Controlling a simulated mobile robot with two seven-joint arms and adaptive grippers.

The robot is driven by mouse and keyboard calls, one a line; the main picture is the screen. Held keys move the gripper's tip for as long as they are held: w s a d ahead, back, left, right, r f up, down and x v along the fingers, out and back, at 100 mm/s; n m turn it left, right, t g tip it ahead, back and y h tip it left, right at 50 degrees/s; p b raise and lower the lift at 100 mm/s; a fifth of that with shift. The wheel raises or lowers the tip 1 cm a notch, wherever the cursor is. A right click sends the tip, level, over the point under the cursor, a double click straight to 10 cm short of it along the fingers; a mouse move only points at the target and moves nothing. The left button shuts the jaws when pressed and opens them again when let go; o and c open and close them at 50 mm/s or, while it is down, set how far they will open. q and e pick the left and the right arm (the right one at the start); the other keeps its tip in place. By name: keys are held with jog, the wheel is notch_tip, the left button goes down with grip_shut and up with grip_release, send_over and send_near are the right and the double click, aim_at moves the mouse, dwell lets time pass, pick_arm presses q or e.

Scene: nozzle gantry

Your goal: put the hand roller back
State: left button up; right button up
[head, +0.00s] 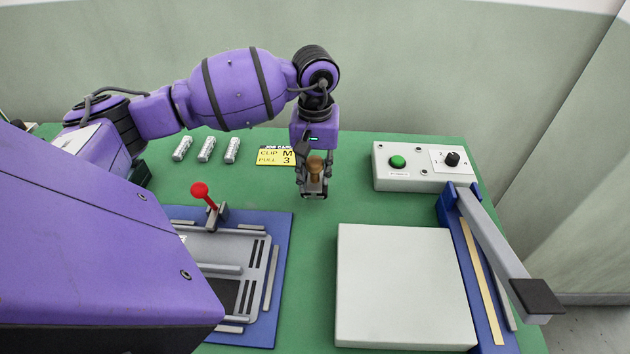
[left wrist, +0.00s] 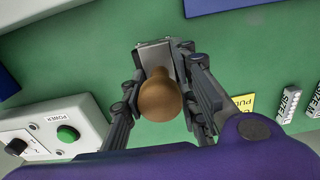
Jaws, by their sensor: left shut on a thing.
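My left gripper (head: 314,177) reaches down over the back middle of the green table and is shut on the hand roller. The roller has a brown rounded wooden handle (head: 315,166) and a grey metal lower part (head: 314,188). In the left wrist view the handle (left wrist: 160,95) sits between the two fingers, with the grey metal part (left wrist: 153,53) beyond it. I cannot tell whether the roller touches the table. My right gripper is not in view.
Behind the gripper lies a yellow job card (head: 275,156), with several silver cylinders (head: 205,149) to its left. A white control box (head: 422,167) stands right. A blue fixture with a red-knobbed lever (head: 200,190), a pale block (head: 403,285) and a grey lever arm (head: 492,233) are nearer.

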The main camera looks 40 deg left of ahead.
aim_at(315, 187)
pick_arm(q)
notch_tip(315, 187, down, 3)
jog(key=shift+w+f, duration=0.15)
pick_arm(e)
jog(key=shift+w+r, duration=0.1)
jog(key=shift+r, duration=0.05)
pick_arm(q)
jog(key=shift+f, duration=0.4)
jog(key=shift+s+f+b, duration=0.2)
jog(key=shift+f+b, duration=0.05)
jog(key=shift+b, duration=0.15)
grip_shut()
jog(key=o, duration=0.8)
grip_release()
jog(key=shift+s+f, duration=0.1)
jog(key=o, duration=0.3)
jog(key=shift+f, duration=0.15)
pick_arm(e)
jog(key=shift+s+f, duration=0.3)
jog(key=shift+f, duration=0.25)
